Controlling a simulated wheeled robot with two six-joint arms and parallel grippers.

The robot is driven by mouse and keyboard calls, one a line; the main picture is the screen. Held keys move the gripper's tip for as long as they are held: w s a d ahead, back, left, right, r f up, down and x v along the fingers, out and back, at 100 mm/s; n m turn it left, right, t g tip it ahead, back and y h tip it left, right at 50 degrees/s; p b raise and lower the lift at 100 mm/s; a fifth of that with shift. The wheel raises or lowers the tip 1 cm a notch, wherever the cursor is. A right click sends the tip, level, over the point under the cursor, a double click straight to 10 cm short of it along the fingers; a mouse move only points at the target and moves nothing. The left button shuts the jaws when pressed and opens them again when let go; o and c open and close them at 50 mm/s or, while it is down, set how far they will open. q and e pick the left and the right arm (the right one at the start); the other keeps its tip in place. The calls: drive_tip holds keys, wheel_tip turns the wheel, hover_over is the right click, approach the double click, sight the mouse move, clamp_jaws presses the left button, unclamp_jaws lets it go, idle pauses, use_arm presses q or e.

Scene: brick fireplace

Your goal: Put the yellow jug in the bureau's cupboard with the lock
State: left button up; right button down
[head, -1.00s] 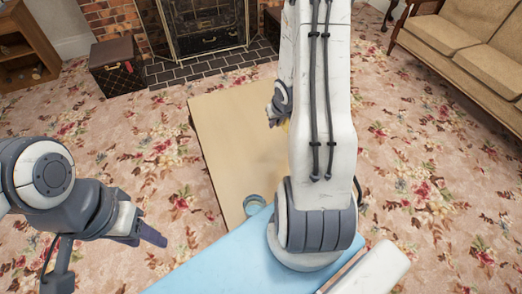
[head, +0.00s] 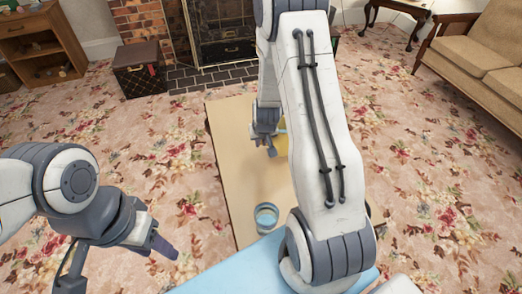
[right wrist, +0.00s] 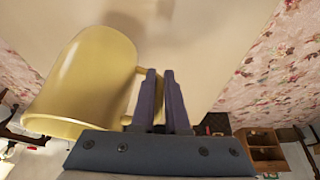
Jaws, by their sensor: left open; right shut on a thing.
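The yellow jug (head: 283,145) shows only in part in the head view, behind my right arm, over the far part of the beige table (head: 225,130). In the right wrist view the jug (right wrist: 85,85) is large, left of the fingers. My right gripper (right wrist: 161,75) is shut on its handle. The gripper also shows in the head view (head: 266,148). Whether the jug touches the tabletop is unclear. My left gripper (head: 164,246) is open and empty at the lower left, over the carpet. No cupboard with a visible lock can be made out.
A brown wooden piece with open shelves (head: 38,45) stands at the far left; whether it is the bureau is unclear. A blue-grey cup (head: 266,216) stands on the table. A trunk (head: 138,72), fireplace (head: 222,30) and sofa (head: 480,55) surround open carpet.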

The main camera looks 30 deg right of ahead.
drive_tip(key=shift+f+b, duration=0.75)
drive_tip(key=shift+f, duration=1.15)
